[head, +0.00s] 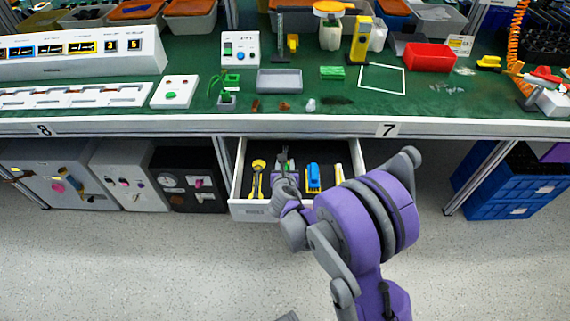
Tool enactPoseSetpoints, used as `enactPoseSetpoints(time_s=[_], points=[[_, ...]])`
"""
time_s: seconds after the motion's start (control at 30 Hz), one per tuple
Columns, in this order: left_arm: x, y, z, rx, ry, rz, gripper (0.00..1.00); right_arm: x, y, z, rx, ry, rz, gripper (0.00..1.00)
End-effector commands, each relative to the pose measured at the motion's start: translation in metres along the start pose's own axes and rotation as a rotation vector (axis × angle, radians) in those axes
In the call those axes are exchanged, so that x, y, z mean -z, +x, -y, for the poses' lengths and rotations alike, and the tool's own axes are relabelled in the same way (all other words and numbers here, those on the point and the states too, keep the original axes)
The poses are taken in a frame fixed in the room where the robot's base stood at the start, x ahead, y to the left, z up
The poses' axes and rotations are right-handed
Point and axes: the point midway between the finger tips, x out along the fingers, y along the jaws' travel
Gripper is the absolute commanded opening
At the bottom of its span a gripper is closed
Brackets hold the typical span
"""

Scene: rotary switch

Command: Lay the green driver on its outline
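An open white drawer (238,188) sits under the bench, below and left of the number 7. My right gripper (285,158) reaches into the drawer, pointing away from me. Its fingers are small and partly hidden by my wrist, so I cannot tell whether they are open or shut. A small green patch shows close by the fingers; I cannot tell if it is the green driver. No outline can be made out in the drawer.
A yellow tool (258,178) lies left of my gripper in the drawer. A blue tool (313,178) and a pale yellow piece (339,173) lie right of it. The green bench top (420,108) above carries trays and boxes. A blue crate (510,185) stands at right.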

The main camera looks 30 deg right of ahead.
Motion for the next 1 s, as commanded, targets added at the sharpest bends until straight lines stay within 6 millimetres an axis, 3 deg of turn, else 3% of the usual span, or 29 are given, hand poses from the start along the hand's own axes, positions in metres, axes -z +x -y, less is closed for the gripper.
enactPoseSetpoints(time_s=[0.37, 0.4, 0.57, 0.87, 1.0], points=[[-0.003, 0.01, 0.0, 0.0, 0.0, 0.003, 0.5, 0.009, 0.004, 0.0, 0.0, -0.001, 0.0, 0.0], [-0.003, 0.01, 0.0, 0.0, 0.0, 0.003, 0.5, 0.009, 0.004, 0.0, 0.0, 0.0, 0.0, 0.41], [-0.003, 0.009, 0.0, 0.0, 0.0, 0.003, 0.5, 0.009, 0.004, 0.0, 0.0, 0.0, 0.0, 0.69], [-0.003, 0.009, 0.0, 0.0, 0.0, 0.003, 0.5, 0.008, 0.004, 0.0, 0.0, 0.0, 0.0, 0.69], [0.001, -0.003, 0.0, 0.0, 0.0, -0.001, 0.5, -0.003, -0.001, 0.0, 0.0, 0.001, 0.001, 0.69]])
